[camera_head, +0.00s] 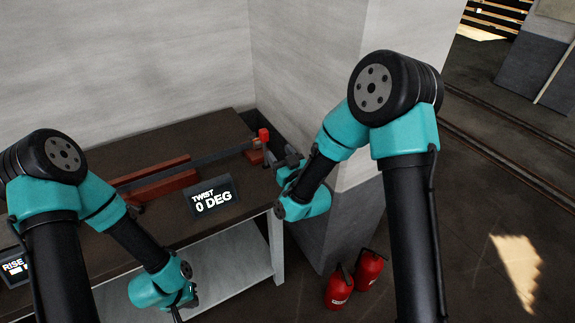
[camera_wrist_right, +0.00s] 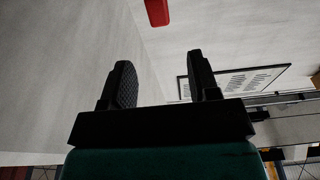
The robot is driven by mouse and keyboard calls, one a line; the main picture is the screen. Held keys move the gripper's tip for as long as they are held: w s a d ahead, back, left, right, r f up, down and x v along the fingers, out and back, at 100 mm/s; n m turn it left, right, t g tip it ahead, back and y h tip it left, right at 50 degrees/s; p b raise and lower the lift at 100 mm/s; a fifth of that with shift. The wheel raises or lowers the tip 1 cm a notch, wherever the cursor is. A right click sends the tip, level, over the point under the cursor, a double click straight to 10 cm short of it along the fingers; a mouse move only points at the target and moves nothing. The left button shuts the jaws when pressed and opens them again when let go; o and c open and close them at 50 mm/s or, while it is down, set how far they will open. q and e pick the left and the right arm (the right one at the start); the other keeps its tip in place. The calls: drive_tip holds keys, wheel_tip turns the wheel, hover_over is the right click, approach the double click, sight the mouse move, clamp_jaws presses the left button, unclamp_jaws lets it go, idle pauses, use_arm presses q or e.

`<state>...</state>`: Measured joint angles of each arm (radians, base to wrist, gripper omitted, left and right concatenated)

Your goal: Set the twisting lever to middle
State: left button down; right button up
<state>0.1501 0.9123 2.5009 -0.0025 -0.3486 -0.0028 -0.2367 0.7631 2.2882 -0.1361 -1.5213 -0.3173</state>
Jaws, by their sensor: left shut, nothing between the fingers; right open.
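The twisting lever appears to be the upright piece with a red end (camera_head: 263,136) at the right end of the bench. A red end also shows at the top edge of the right wrist view (camera_wrist_right: 157,12), beyond the fingertips. A dark display (camera_head: 212,199) on the bench reads "TWIST 0 DEG". My right gripper (camera_head: 278,160) is close to the red end, just right of and below it. In the right wrist view its fingers (camera_wrist_right: 163,80) are apart with nothing between them. My left gripper (camera_head: 178,316) is shut and empty at the bottom edge, partly cut off.
The dark-topped bench (camera_head: 190,130) carries red rails (camera_head: 160,183) and a long grey bar. A "RISE" display (camera_head: 14,266) is partly hidden at far left. A pale pillar (camera_head: 345,215) stands right of the bench. Two red extinguishers (camera_head: 339,289) stand on the floor.

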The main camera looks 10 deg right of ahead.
drive_tip(key=shift+v, duration=2.25)
drive_tip(key=s+d+f+m+g+h, duration=0.1)
drive_tip(key=s+d+f+g, duration=0.15)
drive_tip(key=f, duration=0.35)
drive_tip(key=s+d+f+g, duration=0.1)
drive_tip(key=f+g, duration=0.2)
drive_tip(key=f, duration=0.3)
drive_tip(key=s+d+f+m+g+h, duration=0.1)
drive_tip(key=s+d+f+g, duration=0.15)
drive_tip(key=f, duration=0.25)
drive_tip(key=s+d+f+m+g, duration=0.1)
drive_tip(key=s+d+f+g, duration=0.1)
drive_tip(key=s+f+g, duration=0.3)
drive_tip(key=s+d+f+m+g, duration=0.2)
drive_tip(key=s+f+g, duration=0.3)
drive_tip(key=s, duration=0.7)
wheel_tip(320, 180, down, 3)
drive_tip(key=shift+d+r+m, duration=0.15)
drive_tip(key=shift+d+m, duration=0.15)
drive_tip(key=shift+d, duration=0.2)
drive_tip(key=shift+h, duration=0.3)
